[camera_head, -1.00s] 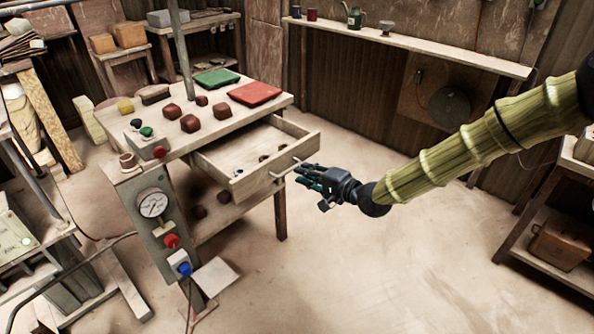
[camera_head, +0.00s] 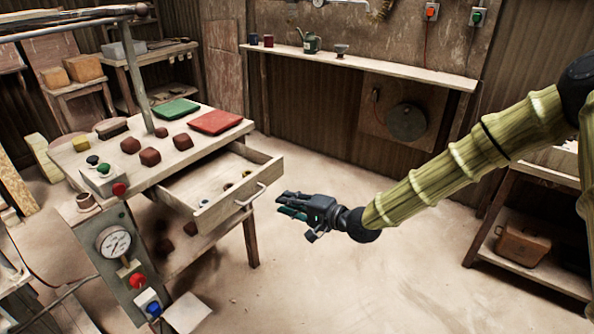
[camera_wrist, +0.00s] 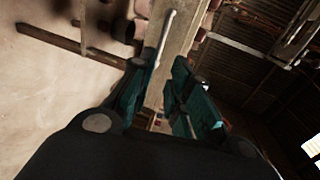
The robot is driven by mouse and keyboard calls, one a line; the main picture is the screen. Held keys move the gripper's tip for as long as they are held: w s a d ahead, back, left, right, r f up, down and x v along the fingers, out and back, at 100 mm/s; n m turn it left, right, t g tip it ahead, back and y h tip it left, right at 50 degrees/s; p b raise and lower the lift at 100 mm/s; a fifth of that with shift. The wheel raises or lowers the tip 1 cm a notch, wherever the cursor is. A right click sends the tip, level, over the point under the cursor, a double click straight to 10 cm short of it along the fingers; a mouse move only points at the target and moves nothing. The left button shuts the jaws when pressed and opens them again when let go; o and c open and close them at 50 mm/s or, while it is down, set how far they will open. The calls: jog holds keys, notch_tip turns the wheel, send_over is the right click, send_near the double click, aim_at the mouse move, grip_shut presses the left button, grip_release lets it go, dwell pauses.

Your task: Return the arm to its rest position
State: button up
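My arm (camera_head: 460,165) reaches in from the right of the head view. My gripper (camera_head: 284,206) is at its end, in front of the pulled-out drawer (camera_head: 226,205) and to the right of its handle (camera_head: 251,195). A gap shows between the fingertips and the handle. In the wrist view, the teal fingers of my gripper (camera_wrist: 163,85) are spread apart with nothing held between them. The pale handle (camera_wrist: 166,38) lies beyond the fingertips.
The bench (camera_head: 205,151) carries dark red blocks, a green tray (camera_head: 175,110) and a red tray (camera_head: 216,122). A control box with a gauge (camera_head: 113,242) stands at front left. A shelf (camera_head: 535,181) stands at right. Floor (camera_head: 340,285) around the gripper is clear.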

jog(key=s+d+f+n+g+h+p, duration=0.1)
jog(key=s+d+f+g+h+p, duration=0.15)
jog(key=s+d+f, duration=0.5)
jog(key=s+d+f+n+g+h+p, duration=0.1)
jog(key=s+d+f+h+p, duration=0.2)
jog(key=s+f, duration=0.8)
jog(key=s+d+f+n+g+h+p, duration=0.2)
jog(key=s+d+f+h, duration=0.1)
jog(key=s+d, duration=0.7)
jog(key=s+d+f+n+g+h+p, duration=0.1)
jog(key=s+d+h, duration=0.4)
jog(key=s+d, duration=0.5)
jog(key=s+f+g+p, duration=0.1)
jog(key=s+f, duration=0.1)
jog(key=s, duration=0.3)
jog(key=shift+f+n, duration=0.2)
jog(key=shift+n, duration=0.2)
